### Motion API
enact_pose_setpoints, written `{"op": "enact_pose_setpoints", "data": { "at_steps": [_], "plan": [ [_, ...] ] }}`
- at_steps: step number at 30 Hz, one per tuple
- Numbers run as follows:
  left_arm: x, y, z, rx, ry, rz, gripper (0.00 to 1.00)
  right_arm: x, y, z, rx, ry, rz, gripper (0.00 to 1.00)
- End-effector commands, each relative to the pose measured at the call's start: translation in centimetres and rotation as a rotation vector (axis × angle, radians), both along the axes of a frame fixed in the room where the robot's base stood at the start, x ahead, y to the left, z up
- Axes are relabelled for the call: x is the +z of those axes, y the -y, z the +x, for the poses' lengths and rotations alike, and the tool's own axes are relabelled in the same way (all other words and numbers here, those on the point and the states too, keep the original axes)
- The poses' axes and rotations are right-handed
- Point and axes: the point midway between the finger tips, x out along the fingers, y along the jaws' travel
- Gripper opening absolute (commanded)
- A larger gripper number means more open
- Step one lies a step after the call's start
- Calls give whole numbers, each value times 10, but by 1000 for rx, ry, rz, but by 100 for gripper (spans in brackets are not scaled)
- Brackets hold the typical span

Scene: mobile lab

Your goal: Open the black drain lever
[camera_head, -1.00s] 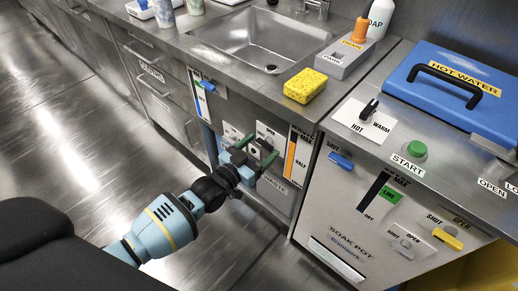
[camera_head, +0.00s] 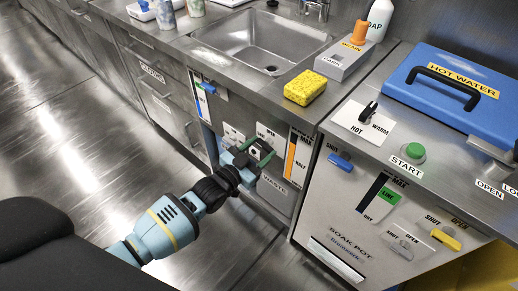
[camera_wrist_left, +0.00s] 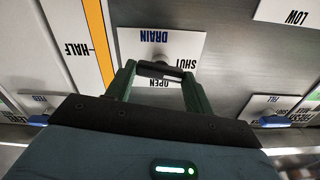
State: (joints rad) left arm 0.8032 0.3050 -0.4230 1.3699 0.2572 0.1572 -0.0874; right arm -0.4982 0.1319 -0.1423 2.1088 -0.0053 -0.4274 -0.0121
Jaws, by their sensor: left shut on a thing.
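The black drain lever (camera_wrist_left: 158,70) shows in the left wrist view as a dark bar on a white plate (camera_wrist_left: 185,40) marked DRAIN, SHUT and OPEN, seen upside down. My left gripper (camera_wrist_left: 158,72) has its two green fingers on either side of the lever, shut on it. In the head view my left gripper (camera_head: 256,151) reaches the cabinet front below the sink and hides most of the lever. The exact angle of the lever is hard to tell. My right gripper is not in view.
A level gauge (camera_head: 291,158) is right of the drain plate. A blue lever (camera_head: 208,87) sits higher on the left. The soak pot cabinet (camera_head: 345,215) with a blue lever (camera_head: 340,162) and a yellow lever (camera_head: 446,239) stands at right. The floor (camera_head: 80,150) at left is clear.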

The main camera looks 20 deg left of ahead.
Motion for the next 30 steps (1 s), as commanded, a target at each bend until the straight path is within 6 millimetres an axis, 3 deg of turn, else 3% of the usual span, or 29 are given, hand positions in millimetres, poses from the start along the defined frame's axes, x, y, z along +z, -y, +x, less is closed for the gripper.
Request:
{"op": "enact_pose_setpoints", "data": {
  "at_steps": [12,30],
  "plan": [
    [0,1,0,1,132,362,30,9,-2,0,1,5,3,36],
    [-2,1,-1,0,324,893,30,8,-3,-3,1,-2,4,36]
  ]
}}
